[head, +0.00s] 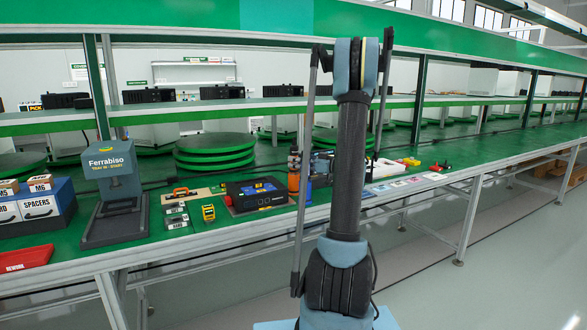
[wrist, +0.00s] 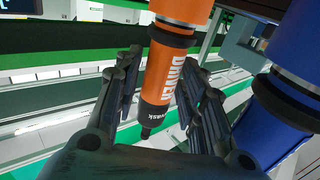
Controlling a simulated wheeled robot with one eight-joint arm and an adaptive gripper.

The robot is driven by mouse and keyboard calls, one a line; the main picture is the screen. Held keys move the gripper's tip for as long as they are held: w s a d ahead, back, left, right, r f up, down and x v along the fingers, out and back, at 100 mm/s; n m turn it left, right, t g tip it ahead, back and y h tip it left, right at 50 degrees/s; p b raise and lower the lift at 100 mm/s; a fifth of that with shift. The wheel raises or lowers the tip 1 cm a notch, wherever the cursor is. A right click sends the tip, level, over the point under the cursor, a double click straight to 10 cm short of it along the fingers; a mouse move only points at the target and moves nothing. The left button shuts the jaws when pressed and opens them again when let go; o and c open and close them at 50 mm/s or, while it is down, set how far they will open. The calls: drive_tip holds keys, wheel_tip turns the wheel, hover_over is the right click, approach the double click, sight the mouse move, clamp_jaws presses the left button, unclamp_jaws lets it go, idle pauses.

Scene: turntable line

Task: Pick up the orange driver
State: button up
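The orange driver (wrist: 170,75) hangs upright in the wrist view, its black tip pointing down and white lettering on its side. My gripper (wrist: 163,85) is around its body, one finger on either side. The fingers look open, with a narrow gap on the left; the driver partly hides the right fingertip, so contact there is unclear. In the head view, my gripper (head: 307,160) is small and partly behind my arm, above the bench. The orange driver (head: 293,182) shows there as a small orange patch.
A blue tool (wrist: 275,115) hangs close to the right finger in the wrist view. In the head view, a black case (head: 257,195), a yellow meter (head: 208,212) and a grey Ferrabiso stand (head: 112,190) are on the green bench to the left. Green turntables (head: 215,150) stand behind.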

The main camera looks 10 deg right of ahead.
clamp_jaws()
wheel_tip(320, 180, up, 10)
idle(0.6)
